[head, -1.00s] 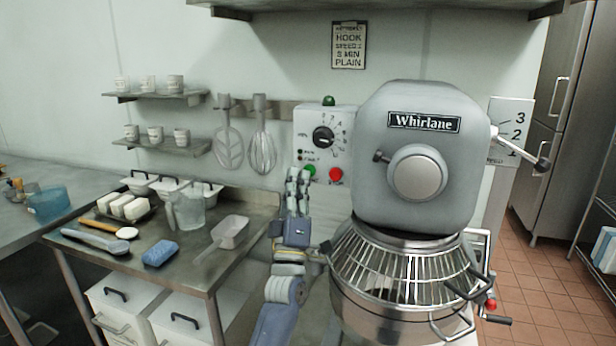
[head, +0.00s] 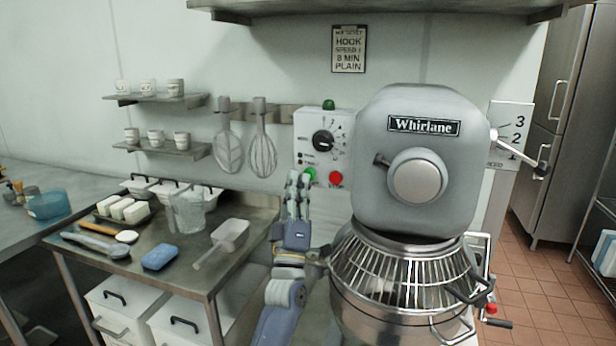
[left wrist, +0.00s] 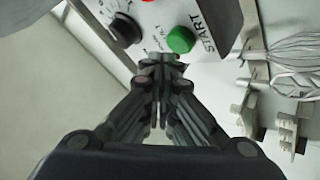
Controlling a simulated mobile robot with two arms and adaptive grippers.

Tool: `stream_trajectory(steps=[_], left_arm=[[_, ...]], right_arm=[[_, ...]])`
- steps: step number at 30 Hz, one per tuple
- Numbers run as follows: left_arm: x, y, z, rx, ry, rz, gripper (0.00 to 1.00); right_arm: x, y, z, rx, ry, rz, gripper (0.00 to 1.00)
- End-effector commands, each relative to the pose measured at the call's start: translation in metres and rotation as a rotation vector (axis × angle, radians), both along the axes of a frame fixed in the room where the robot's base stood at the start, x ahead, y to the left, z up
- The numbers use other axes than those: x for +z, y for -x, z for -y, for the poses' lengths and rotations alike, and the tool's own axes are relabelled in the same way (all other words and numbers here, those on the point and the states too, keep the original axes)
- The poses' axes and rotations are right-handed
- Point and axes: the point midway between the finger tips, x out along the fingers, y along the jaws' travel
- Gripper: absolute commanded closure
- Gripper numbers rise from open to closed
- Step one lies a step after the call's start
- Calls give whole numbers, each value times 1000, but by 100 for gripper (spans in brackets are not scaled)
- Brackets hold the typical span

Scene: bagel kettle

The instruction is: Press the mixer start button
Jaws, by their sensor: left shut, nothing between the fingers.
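The Whirlane mixer (head: 418,165) stands right of centre with its wire guard down over the bowl. Its control box (head: 312,145) on the wall side carries a dial, a green button (head: 310,174) and a red button (head: 336,179). In the left wrist view the green start button (left wrist: 181,40) lies just beyond the fingertips, with START printed beside it. My left gripper (head: 297,178) is shut and empty, its fingertips just below and left of the green button in the head view. Whether the tips touch it I cannot tell. My right gripper is not in view.
A steel table (head: 215,262) at left holds a pitcher, a scoop (head: 231,234), a blue sponge (head: 159,257) and white blocks. A whisk (head: 263,152) and beater hang on the wall. The bowl guard (head: 400,270) is close to the right of my left arm.

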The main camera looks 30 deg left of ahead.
Motion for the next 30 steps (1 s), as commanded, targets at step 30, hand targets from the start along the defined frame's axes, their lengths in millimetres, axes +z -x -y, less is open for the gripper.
stream_trajectory(steps=[30], left_arm=[[0,-8,-2,0,0,0,100]], right_arm=[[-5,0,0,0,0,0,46]])
